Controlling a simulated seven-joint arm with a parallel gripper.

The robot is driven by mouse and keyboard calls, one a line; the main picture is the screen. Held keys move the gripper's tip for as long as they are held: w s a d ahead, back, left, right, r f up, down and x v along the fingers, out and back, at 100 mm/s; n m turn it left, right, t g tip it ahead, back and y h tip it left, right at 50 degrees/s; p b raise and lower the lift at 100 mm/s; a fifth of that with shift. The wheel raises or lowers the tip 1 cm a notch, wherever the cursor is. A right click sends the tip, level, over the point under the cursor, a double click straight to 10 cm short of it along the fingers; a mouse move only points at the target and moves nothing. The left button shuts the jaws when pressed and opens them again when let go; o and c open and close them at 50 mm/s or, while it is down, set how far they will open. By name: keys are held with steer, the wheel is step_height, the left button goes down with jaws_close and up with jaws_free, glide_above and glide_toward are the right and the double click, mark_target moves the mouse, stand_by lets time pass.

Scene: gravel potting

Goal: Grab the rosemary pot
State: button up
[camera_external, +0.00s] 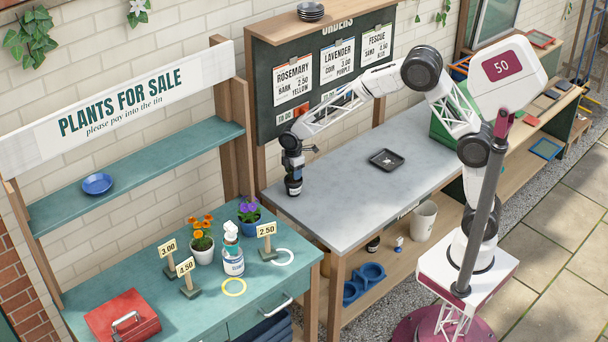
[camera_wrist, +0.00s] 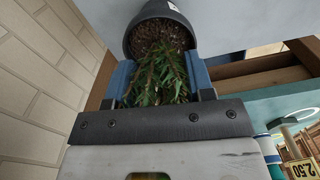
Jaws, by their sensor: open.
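The rosemary is a bushy green plant (camera_wrist: 160,75) in a dark grey pot (camera_wrist: 160,12) with brown bark-like material on top. In the external view the dark pot (camera_external: 293,188) stands at the left end of the grey worktop (camera_external: 345,190). My gripper (camera_external: 293,168) is directly over it, pointing down. In the wrist view my gripper (camera_wrist: 160,88) is open, with a blue finger on each side of the foliage. I cannot tell whether the fingers touch the leaves.
A small black tray (camera_external: 387,160) lies on the worktop, with bare surface around it. The teal sales table (camera_external: 200,290) at lower left holds flower pots, price signs, a bottle and a red box (camera_external: 123,318). The orders board (camera_external: 335,75) rises behind.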

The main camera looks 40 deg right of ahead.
stand_by(0.5)
jaws_close()
